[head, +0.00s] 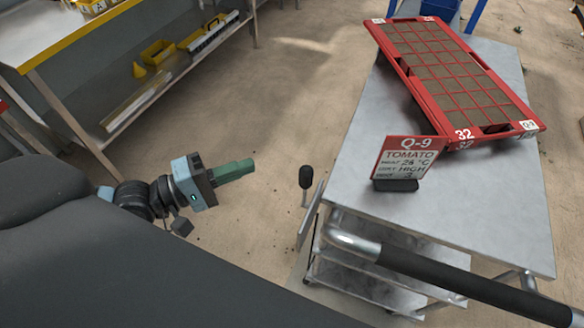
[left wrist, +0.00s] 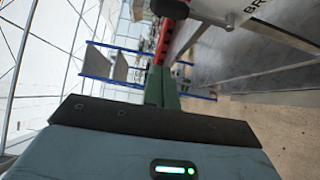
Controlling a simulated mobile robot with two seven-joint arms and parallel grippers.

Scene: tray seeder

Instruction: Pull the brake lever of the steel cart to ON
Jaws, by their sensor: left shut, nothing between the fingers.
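The steel cart (head: 480,205) stands on the right in the head view. Its brake lever (head: 305,178) has a black knob and sticks up at the cart's near left corner, beside a narrow plate (head: 308,217). In the left wrist view the black knob (left wrist: 170,8) shows at the top edge, beside a pale plate (left wrist: 225,8) with partly cut-off lettering. My left gripper (head: 250,165) is shut and empty, its green fingers pointing at the lever from the left with a gap between. The green fingers (left wrist: 162,88) also show in the wrist view. My right gripper is out of view.
A red tray (head: 455,75) with a grid and a Q-9 sign (head: 408,160) stand on the cart top. A black-sleeved handle (head: 450,285) runs along its near edge. A yellow-edged bench (head: 60,45) is at upper left; open floor lies between.

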